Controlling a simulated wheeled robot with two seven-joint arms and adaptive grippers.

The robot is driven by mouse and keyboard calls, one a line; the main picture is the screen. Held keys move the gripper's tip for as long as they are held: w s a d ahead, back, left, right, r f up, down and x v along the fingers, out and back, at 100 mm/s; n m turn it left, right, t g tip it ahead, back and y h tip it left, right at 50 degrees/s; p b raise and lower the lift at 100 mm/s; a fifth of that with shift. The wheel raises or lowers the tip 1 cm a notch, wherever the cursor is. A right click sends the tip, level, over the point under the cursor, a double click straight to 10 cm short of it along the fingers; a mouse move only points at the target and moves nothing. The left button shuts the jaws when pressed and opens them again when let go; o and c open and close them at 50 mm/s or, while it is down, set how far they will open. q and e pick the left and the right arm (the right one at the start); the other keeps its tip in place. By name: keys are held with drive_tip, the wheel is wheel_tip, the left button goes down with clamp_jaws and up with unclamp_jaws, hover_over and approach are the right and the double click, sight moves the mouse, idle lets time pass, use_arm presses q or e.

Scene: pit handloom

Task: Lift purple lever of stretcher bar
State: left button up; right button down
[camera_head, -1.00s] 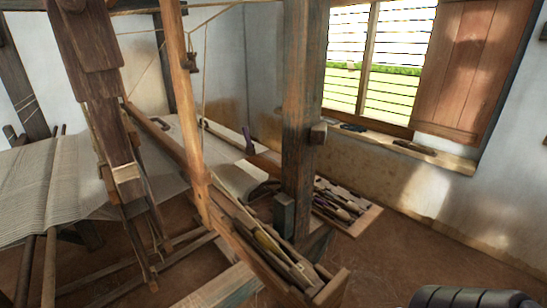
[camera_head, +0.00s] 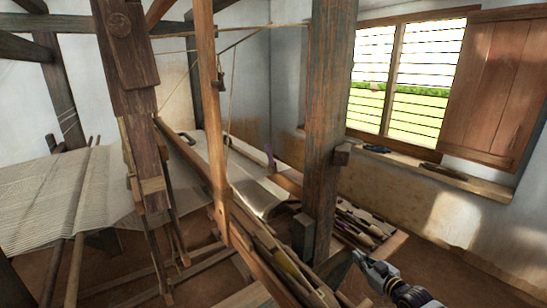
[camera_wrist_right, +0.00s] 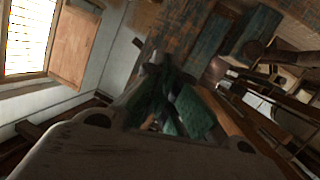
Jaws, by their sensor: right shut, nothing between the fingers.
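The small purple lever (camera_head: 270,158) stands upright at the middle of the head view, at the far end of a brown wooden bar (camera_head: 288,184), over the cloth left of the thick post. That post hides part of the bar. My right gripper (camera_head: 358,258) is low at the right, right of the post and well apart from the lever. It is shut and empty. In the right wrist view its fingers (camera_wrist_right: 160,75) point toward dark wooden parts; I cannot make out the lever there. My left gripper is not in view.
The thick upright post (camera_head: 327,130) stands between my right gripper and the lever. A wooden tray (camera_head: 388,245) of tools lies behind the gripper. A long slanted beam (camera_head: 190,155) and a thin post (camera_head: 208,110) cross at the left. Woven cloth (camera_head: 65,190) spreads at the left.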

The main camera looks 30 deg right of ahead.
drive_tip(key=w+a+r+t, duration=0.1)
drive_tip(key=a+r, duration=0.3)
drive_tip(key=r, duration=0.4)
drive_tip(key=a+r+t+y, duration=0.1)
drive_tip(key=a+r+t, duration=0.2)
drive_tip(key=r, duration=0.6)
drive_tip(key=w+a+r+t, duration=0.1)
drive_tip(key=a+r, duration=0.3)
drive_tip(key=r, duration=0.5)
drive_tip(key=shift+w+a+t, duration=0.35)
drive_tip(key=shift+a+t, duration=0.05)
drive_tip(key=shift+t, duration=0.5)
